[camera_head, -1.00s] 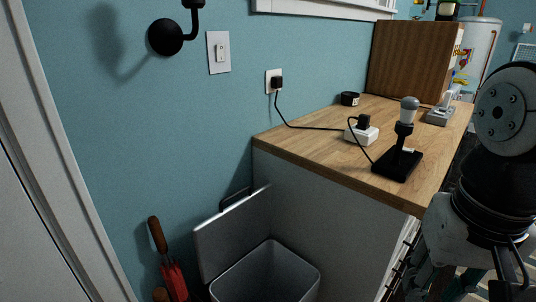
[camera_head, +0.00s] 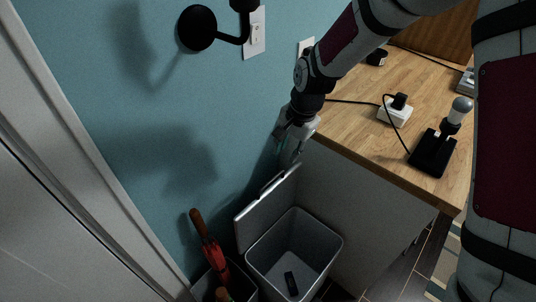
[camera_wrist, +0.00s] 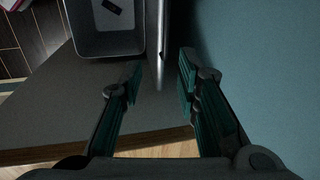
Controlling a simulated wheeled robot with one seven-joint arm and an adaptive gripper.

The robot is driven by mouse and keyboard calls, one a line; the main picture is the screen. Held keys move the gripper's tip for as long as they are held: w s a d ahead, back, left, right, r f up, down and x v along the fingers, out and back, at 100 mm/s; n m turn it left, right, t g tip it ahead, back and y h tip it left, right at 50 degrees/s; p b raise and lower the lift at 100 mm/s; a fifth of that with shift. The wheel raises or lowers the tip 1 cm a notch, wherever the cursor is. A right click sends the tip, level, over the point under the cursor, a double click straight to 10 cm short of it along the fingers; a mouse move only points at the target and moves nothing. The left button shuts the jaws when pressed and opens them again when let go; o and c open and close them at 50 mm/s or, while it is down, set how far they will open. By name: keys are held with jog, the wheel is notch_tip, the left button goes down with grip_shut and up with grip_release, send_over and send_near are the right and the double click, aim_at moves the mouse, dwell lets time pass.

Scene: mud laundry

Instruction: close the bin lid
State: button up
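The grey bin (camera_head: 338,246) stands on the floor between the wall and the counter's end. Its lid (camera_head: 262,216) is raised, leaning back toward the wall. In the wrist view the bin (camera_wrist: 108,46) is at the top and the lid (camera_wrist: 161,35) shows nearly edge-on as a narrow upright strip. My gripper (camera_head: 285,147) is above the lid's upper edge, between the wall and the counter corner. Its fingers are spread, and in the wrist view the gripper (camera_wrist: 160,62) has the lid's edge lined up between its fingertips. I cannot tell whether they touch it.
A dark small object (camera_head: 291,283) lies inside the bin. A red umbrella (camera_head: 213,252) stands in a container left of the bin. The wooden counter (camera_head: 350,140) bears a lamp (camera_head: 436,150) and a white plug block (camera_head: 394,114). A black wall lamp (camera_head: 197,28) is above.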

send_near(274, 178)
jog(key=x, duration=0.8)
jog(key=shift+p, duration=0.3)
grip_shut()
